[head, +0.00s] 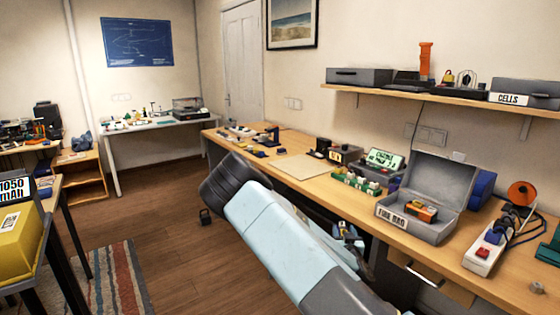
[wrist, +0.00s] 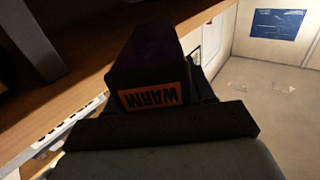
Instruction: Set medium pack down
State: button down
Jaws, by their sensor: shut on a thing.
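In the wrist view, a dark block-shaped pack (wrist: 148,55) with an orange label reading WARM, upside down, fills the middle. My gripper (wrist: 162,124) is shut on it; the fingertips are largely hidden. No size mark shows on the pack, so I cannot tell whether it is the medium one. A wooden surface lies behind it at the left, and I cannot tell whether the two touch. In the head view, my pale blue arm reaches over the floor beside the long workbench (head: 465,268) and hides most of the gripper and pack.
A flat tan mat (head: 301,167) lies bare. An open drawer (head: 432,277) sticks out. A yellow box (head: 22,243) stands at left.

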jog(key=shift+s+d+f+n+y, duration=0.1)
jog(key=shift+d+f+n+y, duration=0.15)
jog(key=shift+f, duration=0.7)
jog(key=shift+s+d+f+n+y, duration=0.15)
jog(key=shift+d+f+y, duration=0.2)
jog(key=shift+f, duration=0.6)
jog(key=s+f, duration=0.5)
jog(key=f, duration=0.2)
jog(key=shift+s, duration=0.25)
jog(key=shift+f, duration=0.15)
jog(key=shift+a, duration=0.1)
jog(key=shift+s, duration=0.1)
